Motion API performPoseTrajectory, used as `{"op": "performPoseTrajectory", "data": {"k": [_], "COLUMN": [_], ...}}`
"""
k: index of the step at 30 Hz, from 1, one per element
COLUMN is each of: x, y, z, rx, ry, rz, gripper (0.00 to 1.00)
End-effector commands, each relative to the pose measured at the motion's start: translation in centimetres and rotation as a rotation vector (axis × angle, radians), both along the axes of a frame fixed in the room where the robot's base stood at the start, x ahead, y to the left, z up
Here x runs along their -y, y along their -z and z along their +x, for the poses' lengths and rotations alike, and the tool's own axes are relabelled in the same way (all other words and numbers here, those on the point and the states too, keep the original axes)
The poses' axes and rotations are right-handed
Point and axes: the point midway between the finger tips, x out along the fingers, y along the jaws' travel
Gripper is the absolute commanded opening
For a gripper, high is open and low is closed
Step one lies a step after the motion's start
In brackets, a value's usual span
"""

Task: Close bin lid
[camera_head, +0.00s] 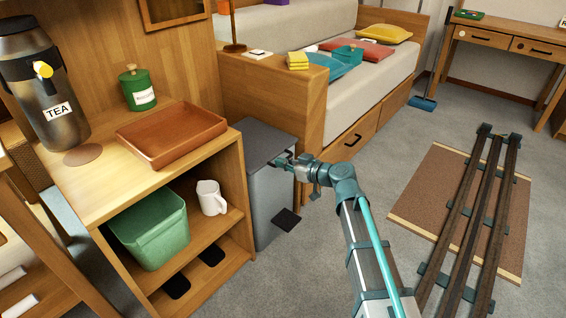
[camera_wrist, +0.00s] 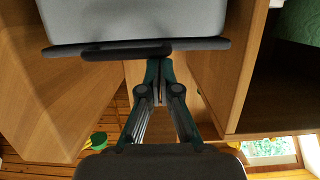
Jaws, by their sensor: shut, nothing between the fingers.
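The grey bin (camera_head: 270,205) stands on the floor between the wooden shelf unit and the sofa. Its darker grey lid (camera_head: 258,140) looks flat across the top; I cannot tell whether a small gap remains. In the wrist view, the picture is inverted: the bin body (camera_wrist: 135,18) fills the top, and the lid's dark edge (camera_wrist: 70,51) with its loop handle (camera_wrist: 105,53) lies below it. My gripper (camera_head: 283,161) is at the lid's front edge, fingers shut and empty. Its tips (camera_wrist: 159,62) are close by the handle; contact is unclear.
The shelf unit (camera_head: 190,180) is close at the bin's left, holding a brown tray (camera_head: 170,135), green tub (camera_head: 152,232) and white mug (camera_head: 211,197). The sofa's wooden end (camera_head: 312,115) is close at its right.

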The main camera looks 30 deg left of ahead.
Motion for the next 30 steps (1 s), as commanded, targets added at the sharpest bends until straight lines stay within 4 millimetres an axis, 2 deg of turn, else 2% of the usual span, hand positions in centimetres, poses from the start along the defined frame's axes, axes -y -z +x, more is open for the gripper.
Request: {"op": "performPoseTrajectory", "data": {"k": [1,5,8,14,24,30], "x": [0.5,0.6,0.9,1.4,7.2,9.1], "y": [1.9,1.0,-0.5,-4.6,-1.1,0.1], "z": [-0.4,-0.4,-0.4,-0.2,-0.8,-1.0], "rx": [0.004,0.004,0.004,0.005,0.001,0.003], "ry": [-0.012,-0.009,-0.007,0.003,0.005,0.003], "rz": [-0.039,-0.033,-0.026,0.001,0.002,0.004], "gripper": [0.00,0.00,0.00,0.00,0.00,0.00]}}
